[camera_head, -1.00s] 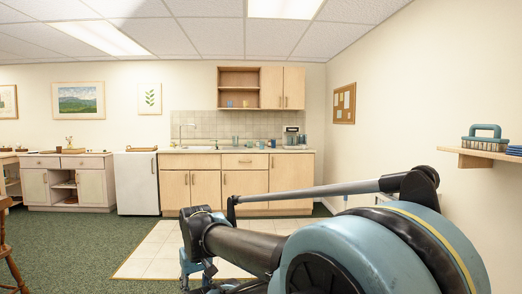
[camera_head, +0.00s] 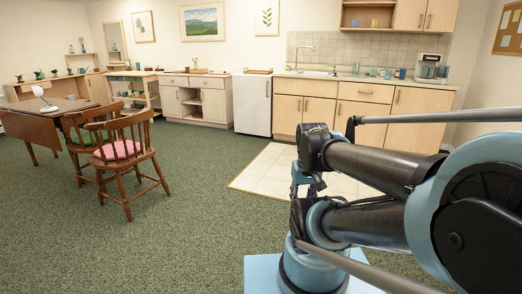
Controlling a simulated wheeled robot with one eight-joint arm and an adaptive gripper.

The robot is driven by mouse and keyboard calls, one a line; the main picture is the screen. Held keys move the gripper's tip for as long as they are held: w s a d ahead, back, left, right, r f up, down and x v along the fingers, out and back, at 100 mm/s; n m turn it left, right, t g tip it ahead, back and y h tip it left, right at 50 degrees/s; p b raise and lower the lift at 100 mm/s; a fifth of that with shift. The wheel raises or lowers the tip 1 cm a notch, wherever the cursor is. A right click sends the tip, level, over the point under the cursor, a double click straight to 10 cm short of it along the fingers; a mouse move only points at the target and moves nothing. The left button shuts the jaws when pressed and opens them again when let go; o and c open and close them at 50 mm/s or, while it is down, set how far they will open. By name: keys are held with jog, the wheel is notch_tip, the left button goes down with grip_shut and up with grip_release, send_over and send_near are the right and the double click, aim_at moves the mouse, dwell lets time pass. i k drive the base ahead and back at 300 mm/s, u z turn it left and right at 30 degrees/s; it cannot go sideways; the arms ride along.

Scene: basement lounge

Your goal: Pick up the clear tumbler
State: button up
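I cannot make out a clear tumbler for certain. Several small cups and glasses (camera_head: 388,73) stand on the kitchen counter (camera_head: 345,77) at the back right, too small to tell which is clear. My gripper (camera_head: 308,187) hangs in front of my arm near the middle of the picture, over the floor and far short of the counter. It is small and partly hidden by my arm, so its opening is unclear. I see nothing held in it.
A coffee maker (camera_head: 431,68) stands at the counter's right end. A table (camera_head: 55,116) and wooden chairs (camera_head: 128,150) stand at left. A white cabinet (camera_head: 252,104) adjoins the counter. The green carpet (camera_head: 180,235) in front is clear.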

aim_at(388, 72)
jog(key=i, duration=3.6)
jog(key=z, duration=0.4)
jog(key=i, duration=1.15)
jog(key=z, duration=0.3)
jog(key=i, duration=1.9)
jog(key=z, duration=1.1)
